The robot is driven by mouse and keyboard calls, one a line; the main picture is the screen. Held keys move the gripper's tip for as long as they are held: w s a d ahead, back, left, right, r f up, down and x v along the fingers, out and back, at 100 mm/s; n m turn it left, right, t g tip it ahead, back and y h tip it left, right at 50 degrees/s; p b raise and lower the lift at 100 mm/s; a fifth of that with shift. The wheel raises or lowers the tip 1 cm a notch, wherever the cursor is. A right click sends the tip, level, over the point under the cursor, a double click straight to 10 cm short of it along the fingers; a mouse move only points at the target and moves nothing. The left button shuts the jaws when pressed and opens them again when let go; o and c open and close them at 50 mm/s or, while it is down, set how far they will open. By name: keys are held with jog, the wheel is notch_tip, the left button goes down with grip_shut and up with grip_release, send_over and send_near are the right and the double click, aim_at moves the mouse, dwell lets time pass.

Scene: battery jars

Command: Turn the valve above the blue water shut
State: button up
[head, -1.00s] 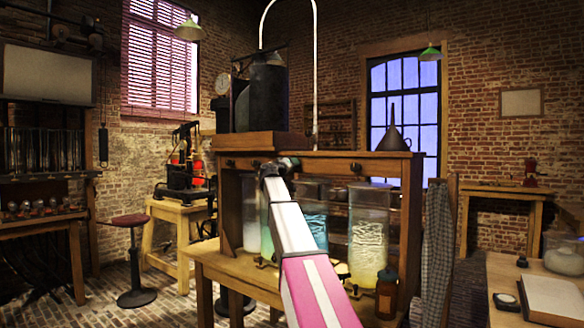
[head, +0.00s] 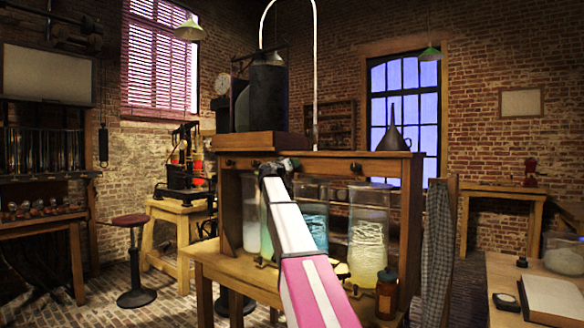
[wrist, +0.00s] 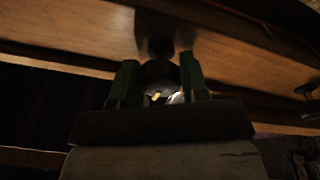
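My gripper (wrist: 159,66) has a green finger on each side of a dark round valve knob (wrist: 160,76) under the wooden rail (wrist: 85,42) in the wrist view. The fingers appear to press on the knob from both sides; its turn angle is too dark to read. In the head view my arm reaches the front rail of the wooden stand (head: 325,168), and its end hides the valve there. The jar of blue water (head: 314,222) stands below, just right of my arm and partly covered by it.
A pale jar (head: 250,212), a green one (head: 267,238) and a tall whitish-yellow one (head: 368,238) share the stand. Another knob (head: 356,167) sits to the right on the rail. A brown bottle (head: 386,295) and a funnel (head: 393,130) are close by.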

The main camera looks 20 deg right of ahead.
jog(key=o, duration=0.4)
jog(key=shift+c, duration=0.2)
jog(key=v, duration=1)
jog(key=shift+s+a, duration=0.25)
jog(key=shift+a, duration=0.05)
jog(key=shift+f, duration=0.15)
